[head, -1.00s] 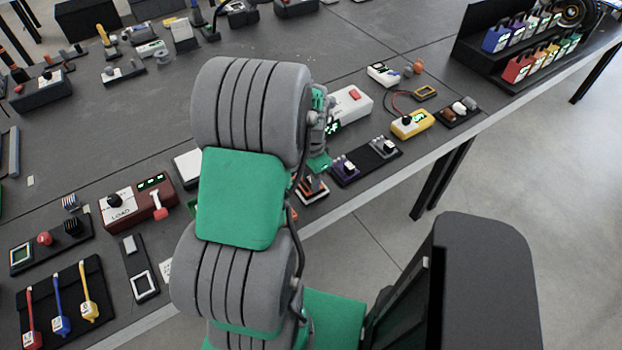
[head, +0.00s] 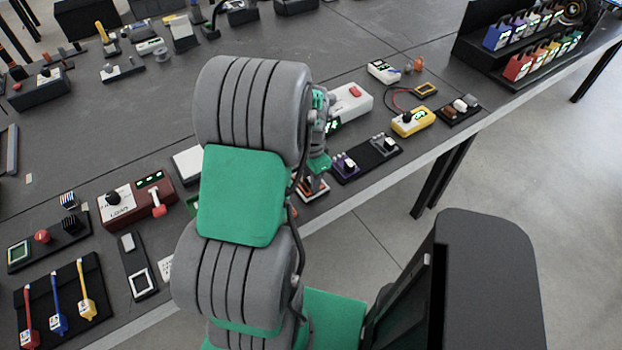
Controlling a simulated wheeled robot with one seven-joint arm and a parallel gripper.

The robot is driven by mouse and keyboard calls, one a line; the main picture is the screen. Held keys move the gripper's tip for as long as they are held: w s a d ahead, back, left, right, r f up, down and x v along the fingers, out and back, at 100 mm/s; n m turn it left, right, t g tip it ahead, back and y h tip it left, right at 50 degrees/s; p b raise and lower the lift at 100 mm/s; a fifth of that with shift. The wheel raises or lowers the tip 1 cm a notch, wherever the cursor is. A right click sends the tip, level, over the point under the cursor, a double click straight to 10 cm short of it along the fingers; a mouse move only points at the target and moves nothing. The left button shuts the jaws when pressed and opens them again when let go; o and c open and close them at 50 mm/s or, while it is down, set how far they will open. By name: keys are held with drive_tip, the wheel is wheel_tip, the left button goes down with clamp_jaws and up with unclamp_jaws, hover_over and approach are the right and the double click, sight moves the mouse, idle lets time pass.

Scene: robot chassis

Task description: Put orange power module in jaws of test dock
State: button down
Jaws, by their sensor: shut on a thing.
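My gripper (head: 318,163) is partly hidden behind my grey and green arm, low over the table's front edge. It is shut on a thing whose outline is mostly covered. An orange, white and dark piece (head: 314,190) shows just below the fingers; it appears to be the orange power module, perhaps with part of a dock. Whether it sits between any jaws cannot be seen. Right beside it is a dark panel (head: 367,160) with a purple fixture (head: 345,163) and a grey fixture (head: 383,145). I cannot tell which fixture is the test dock.
A white box with a red button (head: 350,103) stands behind the gripper. A yellow meter (head: 411,122) is to the right. A dark red load box (head: 136,201) is to the left. A rack of coloured modules (head: 520,45) stands far right. Floor lies beyond the table edge.

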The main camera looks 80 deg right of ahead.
drive_tip(key=shift+f, duration=0.15)
drive_tip(key=c, duration=1)
unclamp_jaws()
wheel_tip(320, 180, up, 8)
drive_tip(key=shift+f+b, duration=0.1)
drive_tip(key=shift+b, duration=0.3)
